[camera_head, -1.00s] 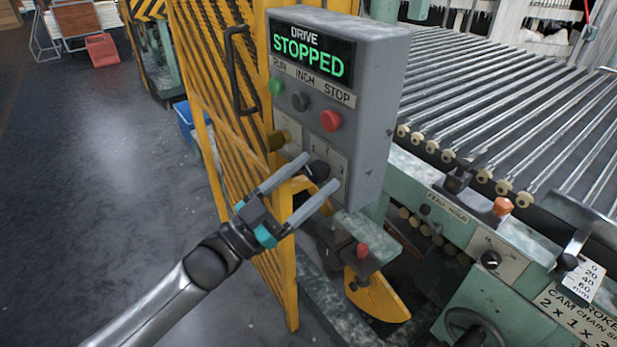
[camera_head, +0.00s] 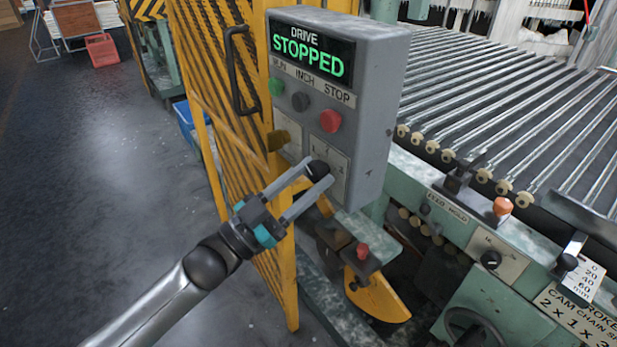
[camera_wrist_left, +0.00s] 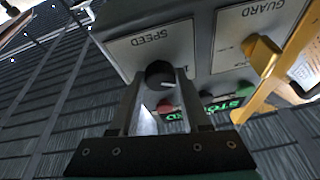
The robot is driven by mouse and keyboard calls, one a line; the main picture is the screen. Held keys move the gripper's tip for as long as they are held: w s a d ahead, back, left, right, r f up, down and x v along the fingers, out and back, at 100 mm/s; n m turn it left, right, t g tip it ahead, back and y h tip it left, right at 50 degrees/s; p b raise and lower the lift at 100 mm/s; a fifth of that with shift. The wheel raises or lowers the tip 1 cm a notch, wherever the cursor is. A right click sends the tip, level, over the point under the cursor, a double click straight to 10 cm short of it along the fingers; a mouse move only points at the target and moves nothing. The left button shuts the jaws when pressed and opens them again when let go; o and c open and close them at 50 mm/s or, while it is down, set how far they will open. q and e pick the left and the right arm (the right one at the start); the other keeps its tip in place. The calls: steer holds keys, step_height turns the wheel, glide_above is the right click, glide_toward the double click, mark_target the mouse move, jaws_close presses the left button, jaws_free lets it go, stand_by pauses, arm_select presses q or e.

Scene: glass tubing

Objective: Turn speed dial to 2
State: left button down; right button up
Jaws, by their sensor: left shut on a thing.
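The speed dial (camera_wrist_left: 160,73) is a round black knob on a pale plate marked SPEED (camera_wrist_left: 150,40), low on the grey drive box. My right gripper is not in view.
The grey drive box (camera_head: 377,120) reads STOPPED, with green (camera_head: 276,86), black (camera_head: 300,101) and red (camera_head: 330,120) buttons above the dial. A yellow guard knob (camera_wrist_left: 262,50) is beside the speed plate. A yellow mesh guard (camera_head: 215,60) stands left; rollers (camera_head: 500,100) lie right.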

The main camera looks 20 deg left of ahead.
arm_select(q)
steer(key=shift+m, duration=0.4)
steer(key=m+g+h, duration=0.1)
steer(key=m, duration=0.1)
steer(key=m+g, duration=0.1)
steer(key=m, duration=0.2)
steer(key=m+g+h, duration=0.1)
steer(key=m, duration=0.1)
steer(key=shift+w+a+m+h, duration=0.1)
steer(key=shift+a+m+h, duration=0.05)
steer(key=shift+m+h, duration=0.2)
steer(key=m+g, duration=0.1)
steer(key=m, duration=0.2)
steer(key=m+g+p, duration=0.1)
steer(key=m+g, duration=0.1)
steer(key=m, duration=0.2)
steer(key=shift+r+h, duration=0.1)
steer(key=shift+h, duration=0.25)
steer(key=shift+a+m+g, duration=0.1)
steer(key=shift+m+g, duration=0.2)
steer(key=shift+m, duration=0.05)
steer(key=shift+c, duration=1.9)
jaws_free()
